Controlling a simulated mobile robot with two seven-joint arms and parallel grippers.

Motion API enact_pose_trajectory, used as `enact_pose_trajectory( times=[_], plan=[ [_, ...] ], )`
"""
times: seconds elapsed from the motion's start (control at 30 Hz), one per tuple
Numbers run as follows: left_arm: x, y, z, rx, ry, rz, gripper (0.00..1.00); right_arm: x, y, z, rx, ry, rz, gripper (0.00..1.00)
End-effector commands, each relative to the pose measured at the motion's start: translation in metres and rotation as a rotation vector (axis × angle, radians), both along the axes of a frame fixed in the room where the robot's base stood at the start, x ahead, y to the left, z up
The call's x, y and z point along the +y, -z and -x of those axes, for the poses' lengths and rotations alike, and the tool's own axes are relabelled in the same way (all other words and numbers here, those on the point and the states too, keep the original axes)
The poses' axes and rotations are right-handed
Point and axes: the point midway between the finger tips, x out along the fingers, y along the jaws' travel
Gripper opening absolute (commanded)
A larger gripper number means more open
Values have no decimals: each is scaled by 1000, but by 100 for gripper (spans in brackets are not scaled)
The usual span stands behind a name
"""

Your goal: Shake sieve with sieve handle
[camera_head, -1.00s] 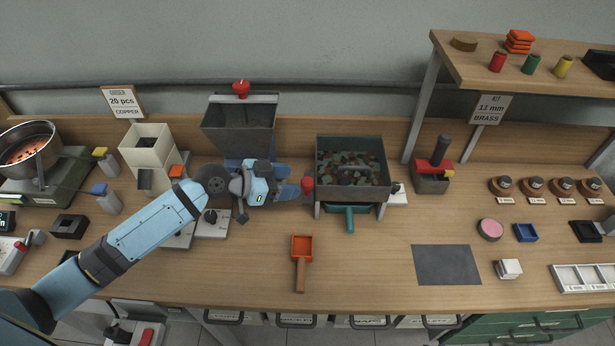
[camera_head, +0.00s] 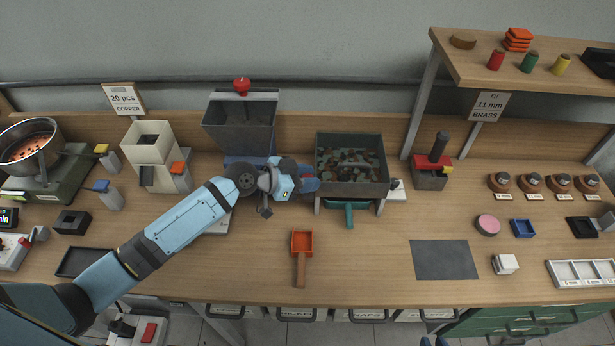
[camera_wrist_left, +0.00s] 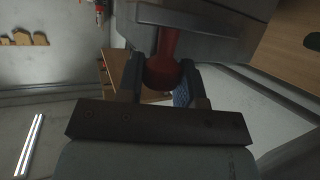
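The sieve (camera_head: 352,188) is a dark grey square box holding mixed small pieces, on legs at the middle of the bench. The red sieve handle (camera_wrist_left: 166,70) shows in the left wrist view, between the two fingers of my left gripper (camera_wrist_left: 163,82). In the head view my left gripper (camera_head: 308,180) is at the sieve's left side and hides the handle. The fingers lie on either side of the handle; whether they press on it is unclear.
A grey hopper (camera_head: 240,125) stands behind my left gripper. A green tray handle (camera_head: 349,214) sticks out under the sieve. An orange scoop (camera_head: 301,256) lies in front, and a red-topped press (camera_head: 432,172) stands to the right. The bench between scoop and dark mat (camera_head: 445,262) is clear.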

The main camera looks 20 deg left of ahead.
Motion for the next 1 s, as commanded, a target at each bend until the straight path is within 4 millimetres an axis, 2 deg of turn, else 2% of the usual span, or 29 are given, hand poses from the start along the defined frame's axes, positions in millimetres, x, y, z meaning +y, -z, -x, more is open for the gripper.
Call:
enact_pose_trajectory(
  times=[0.23, 0.43, 0.47, 0.53, 0.57, 0.83, 1.0],
  plan=[
    [-3, 2, 10, -1, 2, -2, 0, 1, 7, 0, 1, -1, -2, 24],
    [-3, 0, 10, 0, 0, 0, 0, 2, 5, 1, 2, -4, -3, 24],
    [-3, 0, 10, 0, 0, 0, 38, 2, 5, 0, 2, -4, -3, 24],
    [-3, 0, 10, 0, 0, 0, 54, 2, 5, 1, 1, -5, -3, 24],
    [-3, 0, 10, 0, 0, 0, 57, 2, 5, 1, 1, -5, -3, 24],
    [-2, 0, 10, 0, 0, 0, 57, 2, 5, 0, -1, -5, -2, 24],
    [9, -4, 18, 0, -1, -2, 57, 2, 9, 0, -1, -5, -2, 24]
  ],
)
